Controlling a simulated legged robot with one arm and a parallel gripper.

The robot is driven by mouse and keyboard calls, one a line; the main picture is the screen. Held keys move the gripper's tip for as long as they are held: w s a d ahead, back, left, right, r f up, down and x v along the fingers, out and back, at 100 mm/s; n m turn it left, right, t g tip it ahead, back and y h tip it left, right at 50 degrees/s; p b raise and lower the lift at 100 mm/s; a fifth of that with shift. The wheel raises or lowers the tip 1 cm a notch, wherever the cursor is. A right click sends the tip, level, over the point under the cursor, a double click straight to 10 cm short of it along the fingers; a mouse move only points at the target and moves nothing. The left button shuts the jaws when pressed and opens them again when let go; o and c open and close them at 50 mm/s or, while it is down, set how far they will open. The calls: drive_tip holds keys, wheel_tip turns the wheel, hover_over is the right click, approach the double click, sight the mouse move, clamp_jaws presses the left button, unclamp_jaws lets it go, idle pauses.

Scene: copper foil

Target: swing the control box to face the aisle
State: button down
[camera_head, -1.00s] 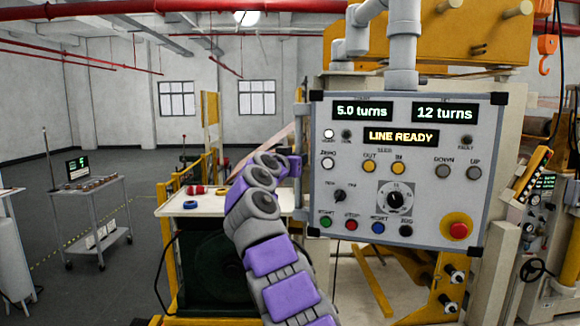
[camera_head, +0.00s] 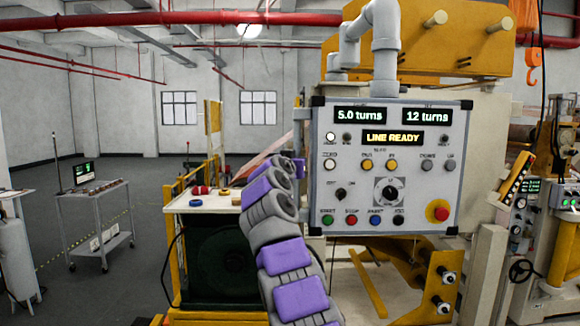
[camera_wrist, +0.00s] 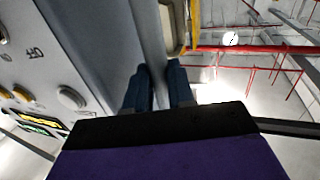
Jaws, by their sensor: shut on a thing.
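The control box (camera_head: 385,205) is a light grey panel with dark corners, lit displays, knobs, coloured buttons and a red stop button. It hangs from a grey pipe arm (camera_head: 385,50), and its face is nearly square to the head camera. In the wrist view the box face (camera_wrist: 40,60) is at left. My gripper (camera_wrist: 158,75) is shut on a grey upright bar (camera_wrist: 148,25) beside the box's edge, with one dark finger on each side. In the head view my arm reaches the box's left edge, and the fingertips are hidden there.
A bench (camera_head: 215,203) with tape rolls stands left of the box. A grey cart (camera_head: 98,200) with a small screen is farther left on open floor. Yellow machine frame (camera_head: 425,45) stands behind and above the box. Other machine controls (camera_head: 520,205) are at right.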

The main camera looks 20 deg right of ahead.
drive_tip(key=shift+d+f, duration=0.15)
drive_tip(key=shift+d, duration=0.2)
drive_tip(key=c, duration=1)
unclamp_jaws()
drive_tip(key=shift+s+d, duration=0.15)
drive_tip(key=shift+d, duration=0.05)
drive_tip(key=shift+a, duration=0.2)
drive_tip(key=shift+a+b+v, duration=0.2)
drive_tip(key=shift+b+v, duration=1.75)
drive_tip(key=shift+v, duration=6.65)
